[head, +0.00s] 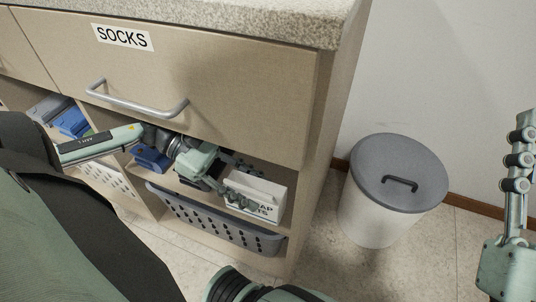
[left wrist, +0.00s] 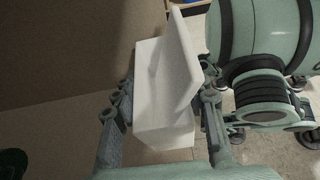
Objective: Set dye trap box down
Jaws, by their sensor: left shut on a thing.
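The dye trap box (head: 263,190) is white, with dark lettering partly hidden by my fingers. It is at the right end of the open shelf under the drawer. My left gripper (head: 232,184) reaches in from the left and is shut on it. In the left wrist view the white box (left wrist: 163,128) sits between the two fingers of the left gripper (left wrist: 164,100), with a raised white flap or panel. I cannot tell whether its base touches the shelf. My right gripper (head: 516,160) is at the right edge, partly cut off; its jaw opening cannot be made out.
The shelf (head: 173,180) holds blue items (head: 151,158) left of the box. A grey perforated basket (head: 215,225) is below it. The SOCKS drawer (head: 200,75) with a metal handle overhangs the shelf. A lidded bin (head: 385,205) stands on the floor to the right.

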